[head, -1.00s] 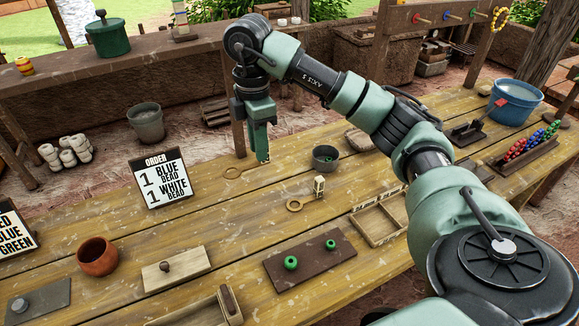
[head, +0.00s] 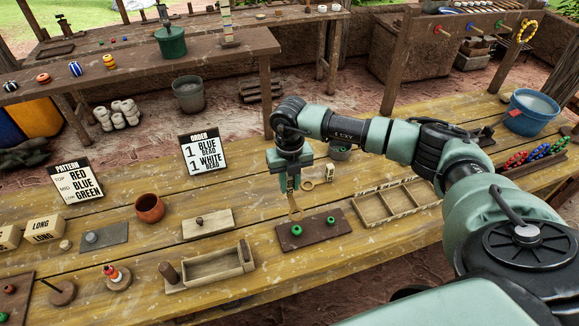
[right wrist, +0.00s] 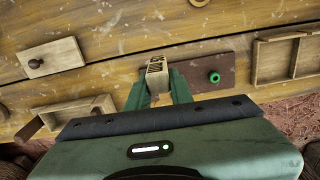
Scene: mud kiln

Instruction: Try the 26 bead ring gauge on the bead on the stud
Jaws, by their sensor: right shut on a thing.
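My right gripper (head: 290,186) is shut on the tag of a ring gauge, which also shows between the fingers in the right wrist view (right wrist: 157,75). The gauge's thin tan ring (head: 295,214) hangs below the fingers, just behind the brown board's left end; no number is legible. The brown board (head: 316,233) carries two green beads, a left one (head: 297,230) and a right one (head: 331,219); the right wrist view shows one green bead (right wrist: 214,77). A pale board (head: 222,226) bears a small brown knob or bead (head: 199,221). My left gripper is not in view.
An empty divided tray (head: 392,205) stands right of the brown board. A wooden box (head: 212,268) lies in front. A terracotta cup (head: 149,208) and order card (head: 204,154) stand left.

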